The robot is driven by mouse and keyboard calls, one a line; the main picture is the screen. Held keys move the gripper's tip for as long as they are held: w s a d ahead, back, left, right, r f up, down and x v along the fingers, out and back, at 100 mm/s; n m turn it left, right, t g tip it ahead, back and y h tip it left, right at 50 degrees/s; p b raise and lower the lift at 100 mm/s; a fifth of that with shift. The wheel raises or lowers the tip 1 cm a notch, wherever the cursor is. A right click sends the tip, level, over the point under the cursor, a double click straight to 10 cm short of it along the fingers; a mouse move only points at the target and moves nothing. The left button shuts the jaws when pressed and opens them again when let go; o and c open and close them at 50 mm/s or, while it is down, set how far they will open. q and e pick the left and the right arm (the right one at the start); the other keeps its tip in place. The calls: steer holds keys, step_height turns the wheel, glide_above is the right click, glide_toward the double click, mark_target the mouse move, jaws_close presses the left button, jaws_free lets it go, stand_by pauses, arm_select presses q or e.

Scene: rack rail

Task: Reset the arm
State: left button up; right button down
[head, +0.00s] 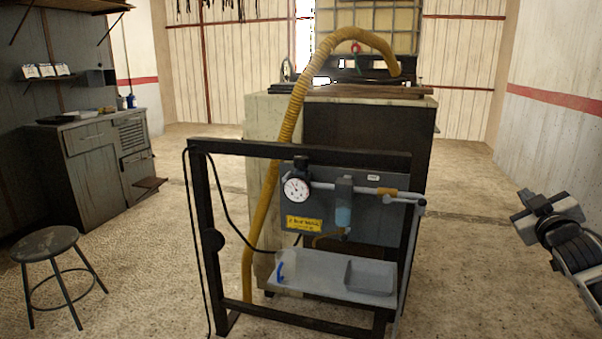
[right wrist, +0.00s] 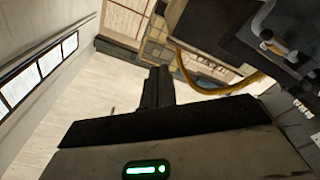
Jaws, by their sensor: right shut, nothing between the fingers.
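My right arm comes in at the right edge of the head view, with its gripper (head: 541,207) raised over bare floor, well to the right of the black rack frame (head: 300,149). The gripper is shut and empty. In the right wrist view its dark fingers (right wrist: 157,88) are together, pointing into the room, touching nothing. My left gripper is not in view. The frame carries a grey panel with a round dial gauge (head: 297,189), a blue-bodied filter (head: 343,205) and a grey tray (head: 330,272).
A workbench (head: 370,130) with a yellow hose (head: 292,120) stands behind the frame. A stool (head: 45,244) and a grey cabinet (head: 95,150) are at the left. The floor between the frame and my right arm is clear.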

steer(key=s+a+f+g+y, duration=0.25)
steer(key=s+a+f, duration=0.35)
steer(key=a+f, duration=0.5)
steer(key=s+a+f+g+y, duration=0.25)
steer(key=s+a+f, duration=0.5)
steer(key=f, duration=0.65)
steer(key=s+a+f+m+g+y, duration=0.1)
steer(key=s+a+f, duration=0.1)
steer(key=s+a, duration=0.6)
steer(key=s+a+f+m+g+y, duration=0.1)
steer(key=s+a+f+y, duration=0.1)
steer(key=s+a, duration=0.7)
steer(key=shift+s+f+p, duration=0.35)
steer(key=shift+s+f, duration=0.15)
steer(key=shift+s, duration=1.4)
